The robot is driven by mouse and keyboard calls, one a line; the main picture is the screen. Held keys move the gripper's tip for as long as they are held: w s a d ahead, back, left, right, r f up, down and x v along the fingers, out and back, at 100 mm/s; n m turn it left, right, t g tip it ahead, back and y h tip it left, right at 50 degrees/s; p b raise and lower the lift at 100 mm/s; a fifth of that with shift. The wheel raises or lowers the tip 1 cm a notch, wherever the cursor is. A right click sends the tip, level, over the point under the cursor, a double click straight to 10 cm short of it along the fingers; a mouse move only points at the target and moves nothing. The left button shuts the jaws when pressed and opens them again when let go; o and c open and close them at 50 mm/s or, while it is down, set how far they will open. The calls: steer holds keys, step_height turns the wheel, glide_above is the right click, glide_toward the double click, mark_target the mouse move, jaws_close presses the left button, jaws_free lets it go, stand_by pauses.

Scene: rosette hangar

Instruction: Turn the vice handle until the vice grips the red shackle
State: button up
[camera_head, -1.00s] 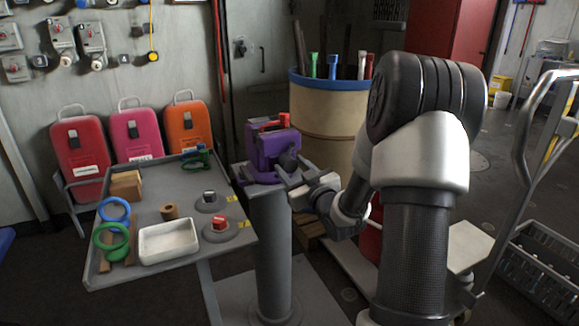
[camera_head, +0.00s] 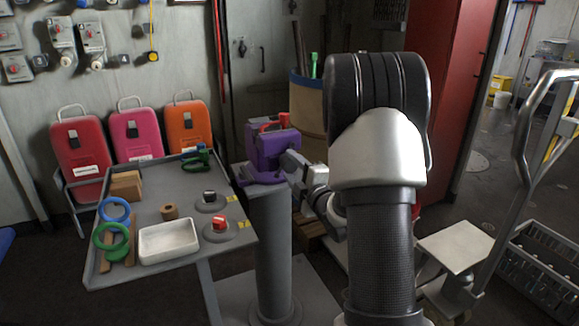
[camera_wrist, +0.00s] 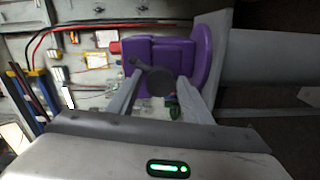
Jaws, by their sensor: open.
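The purple vice (camera_head: 266,152) stands on a grey pedestal (camera_head: 272,250). It also fills the upper middle of the wrist view (camera_wrist: 168,58). The red shackle (camera_head: 276,122) sits at the top of the vice; a bit of red shows at the vice's left edge in the wrist view (camera_wrist: 115,47). The dark vice handle (camera_wrist: 158,83), with a round hub and a thin bar, faces my gripper. My gripper (camera_wrist: 160,79) is open, one finger on each side of the hub; I cannot tell whether they touch it. In the head view my gripper (camera_head: 288,163) is at the vice's right side and hides the handle.
A grey table (camera_head: 185,215) left of the vice holds a white tray (camera_head: 168,243), rings, blocks and weights. A blue-rimmed barrel (camera_head: 305,100) stands behind. A trolley (camera_head: 455,245) and crate (camera_head: 540,262) are at the right.

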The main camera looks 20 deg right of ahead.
steer(key=n, duration=1.2)
steer(key=shift+a, duration=0.1)
steer(key=n, duration=0.4)
